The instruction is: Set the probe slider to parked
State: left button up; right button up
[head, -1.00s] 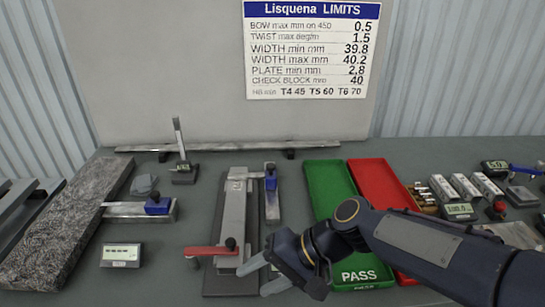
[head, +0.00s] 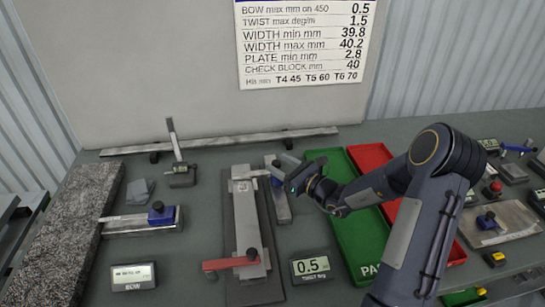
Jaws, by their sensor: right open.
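My right gripper (head: 282,168) is open, its fingers pointing left, over the far end of the twist slider. That slider is a pale metal plate (head: 282,211) with a blue knob (head: 277,182), right of the long grey fixture (head: 247,215); the gripper partly hides it. I cannot tell whether the fingers touch the knob. A similar slider with a blue knob (head: 158,210) lies at the left by the granite block. Another blue-knobbed plate (head: 494,222) lies at the right. No readable label shows which is the probe slider. My left gripper is out of view.
A red clamp bar (head: 230,262) crosses the fixture's near end. A twist display (head: 311,267) reads 0.5; a bow display (head: 133,276) stands left. A green tray (head: 345,215) and red tray (head: 372,157) lie under my right arm. The granite block (head: 50,235) borders the left.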

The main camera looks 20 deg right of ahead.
jog(key=shift+p+x, duration=0.3)
jog(key=shift+x, duration=1.55)
jog(key=shift+a, duration=0.1)
